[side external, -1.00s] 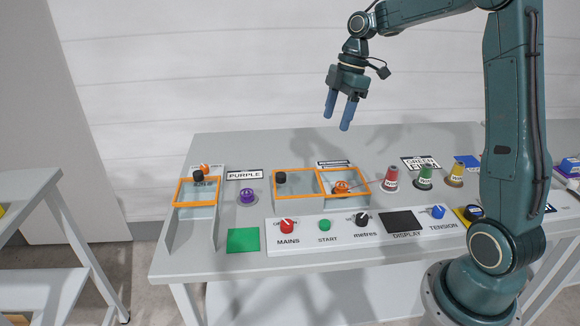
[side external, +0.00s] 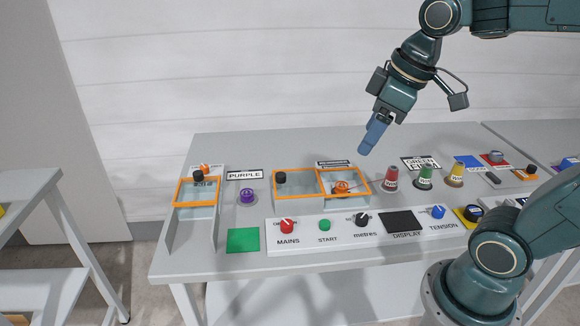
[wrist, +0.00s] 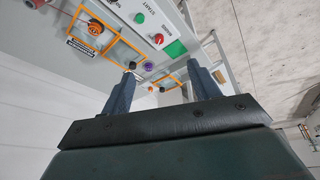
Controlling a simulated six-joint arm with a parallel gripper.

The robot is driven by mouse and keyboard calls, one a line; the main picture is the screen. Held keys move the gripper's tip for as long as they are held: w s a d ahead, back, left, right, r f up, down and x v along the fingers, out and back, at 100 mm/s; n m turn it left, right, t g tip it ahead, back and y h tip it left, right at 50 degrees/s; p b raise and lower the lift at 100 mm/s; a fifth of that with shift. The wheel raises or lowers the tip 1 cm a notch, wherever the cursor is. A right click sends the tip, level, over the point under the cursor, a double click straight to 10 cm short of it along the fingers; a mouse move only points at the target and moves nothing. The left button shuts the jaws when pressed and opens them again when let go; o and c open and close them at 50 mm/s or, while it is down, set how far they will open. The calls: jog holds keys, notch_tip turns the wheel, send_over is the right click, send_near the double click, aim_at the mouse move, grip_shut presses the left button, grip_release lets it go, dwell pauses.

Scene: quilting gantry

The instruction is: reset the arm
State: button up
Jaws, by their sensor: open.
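My gripper (side external: 376,135) is raised in the air above the back of the table, right of the orange-edged trays, in the side view. Its blue fingers point down and to the left, touching nothing. In that view the fingers overlap, but in the wrist view my gripper (wrist: 162,80) shows two fingers standing well apart with nothing held between them. Beyond the fingers the wrist view shows the control panel, a green square and orange-edged trays.
The table holds an orange-edged tray (side external: 322,184), a smaller tray (side external: 195,205), a purple spool (side external: 247,196), and red (side external: 391,178), green (side external: 425,177) and yellow (side external: 456,175) cones. A panel (side external: 305,239) with knobs runs along the front. The air around my gripper is clear.

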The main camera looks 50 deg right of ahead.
jog(key=s+a+f+m+t, duration=0.1)
jog(key=s+f+m, duration=0.1)
jog(key=s, duration=0.4)
jog(key=shift+s+f+m, duration=0.15)
jog(key=shift+s+m, duration=0.25)
jog(key=shift+m, duration=0.4)
